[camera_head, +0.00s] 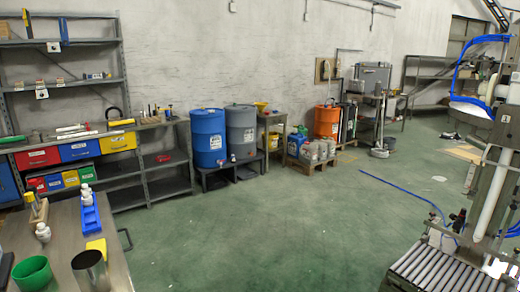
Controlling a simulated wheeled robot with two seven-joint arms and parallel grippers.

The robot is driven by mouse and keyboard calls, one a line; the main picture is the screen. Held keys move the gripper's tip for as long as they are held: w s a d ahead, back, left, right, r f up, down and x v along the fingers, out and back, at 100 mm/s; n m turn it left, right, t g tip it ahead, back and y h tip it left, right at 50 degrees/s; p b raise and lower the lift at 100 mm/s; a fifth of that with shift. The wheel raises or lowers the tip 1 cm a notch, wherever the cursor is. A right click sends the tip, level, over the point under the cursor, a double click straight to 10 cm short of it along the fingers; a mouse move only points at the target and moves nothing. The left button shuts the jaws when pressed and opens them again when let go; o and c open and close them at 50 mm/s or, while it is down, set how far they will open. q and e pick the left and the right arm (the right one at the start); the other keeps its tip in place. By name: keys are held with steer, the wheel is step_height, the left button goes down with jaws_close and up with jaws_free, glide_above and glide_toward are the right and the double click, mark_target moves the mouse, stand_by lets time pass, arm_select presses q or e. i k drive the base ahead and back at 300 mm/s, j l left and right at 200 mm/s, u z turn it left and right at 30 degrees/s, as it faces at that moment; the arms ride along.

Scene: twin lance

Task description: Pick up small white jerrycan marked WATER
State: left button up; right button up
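Several pale grey-white jerrycans stand together on a low wooden pallet (309,168) near the back wall. A left one (309,153) and a right one (330,148) show most clearly. They are small at this distance and I cannot read WATER on any of them. A blue container (296,143) stands right beside them. Small white bottles also stand on the near left table, one at its middle (43,232); their markings are not legible. Neither of my grippers is in view.
Blue (208,138) and grey (241,131) drums stand on a low stand left of the pallet; an orange drum (327,121) is behind it. A roller conveyor (440,270) and machine fill the right. A near table (65,255) fills the lower left. The green floor between is mostly clear.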

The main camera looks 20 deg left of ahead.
mark_target(323, 147)
steer(key=u, duration=0.2)
steer(key=i+z, duration=0.15)
steer(key=i, duration=7)
steer(key=i+z, duration=0.1)
steer(key=i, duration=0.4)
steer(key=i+j+z, duration=0.1)
steer(key=i, duration=0.35)
steer(key=i+j+z, duration=0.1)
steer(key=i, duration=0.4)
steer(key=i+j+z, duration=0.1)
steer(key=i+j, duration=0.2)
steer(key=i, duration=0.15)
steer(key=i+j+z, duration=0.1)
steer(key=i, duration=0.4)
steer(key=j, duration=0.1)
